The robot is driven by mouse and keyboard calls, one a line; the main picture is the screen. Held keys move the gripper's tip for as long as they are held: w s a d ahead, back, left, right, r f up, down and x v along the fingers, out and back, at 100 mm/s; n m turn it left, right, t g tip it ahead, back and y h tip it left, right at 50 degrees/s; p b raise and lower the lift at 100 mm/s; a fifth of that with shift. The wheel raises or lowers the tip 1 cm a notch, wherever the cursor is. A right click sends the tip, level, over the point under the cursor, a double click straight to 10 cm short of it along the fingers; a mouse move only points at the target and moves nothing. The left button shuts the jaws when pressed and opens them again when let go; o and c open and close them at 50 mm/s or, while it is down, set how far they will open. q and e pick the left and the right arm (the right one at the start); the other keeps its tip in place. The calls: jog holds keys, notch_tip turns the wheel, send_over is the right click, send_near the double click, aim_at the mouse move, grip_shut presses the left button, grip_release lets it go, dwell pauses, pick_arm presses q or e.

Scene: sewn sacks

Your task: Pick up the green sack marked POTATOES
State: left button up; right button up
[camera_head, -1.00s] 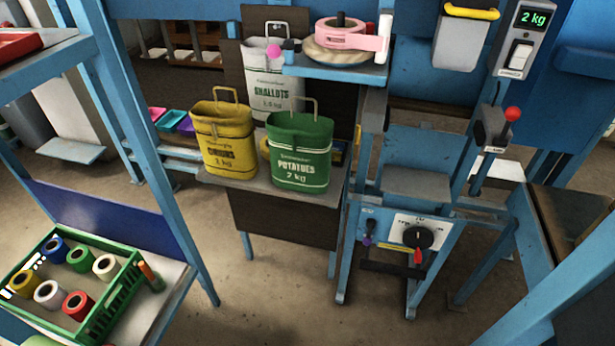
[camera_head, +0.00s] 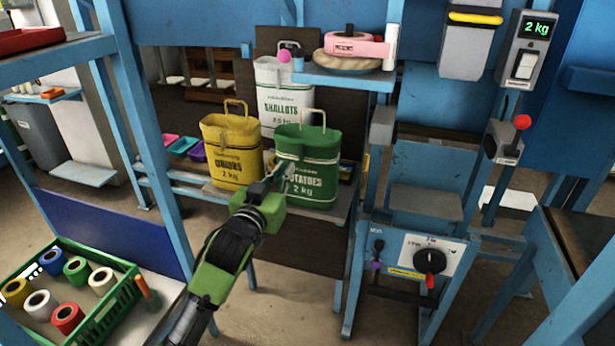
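The green sack marked POTATOES (camera_head: 318,160) stands upright on a small shelf, with a light wire handle arching above its top. Its label reads 2 kg. My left gripper (camera_head: 283,176) reaches up from the lower left, in front of the sack's lower left side, and hides the start of the label. It is well below the handle. I cannot tell whether the fingers touch the sack or how far apart they are. My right gripper is not in view.
A yellow onions sack (camera_head: 228,150) stands close left of the green one. A white shallots sack (camera_head: 280,92) is behind. A blue shelf with a pink tape dispenser (camera_head: 355,46) overhangs at the back right. A green crate (camera_head: 120,312) holds thread spools.

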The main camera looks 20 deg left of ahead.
aim_at(300, 148)
pick_arm(q)
jog(key=w, duration=0.5)
jog(key=w+p, duration=0.1)
jog(key=w, duration=0.5)
jog(key=shift+w+d+f, duration=0.15)
jog(key=shift+w+f, duration=0.05)
grip_shut()
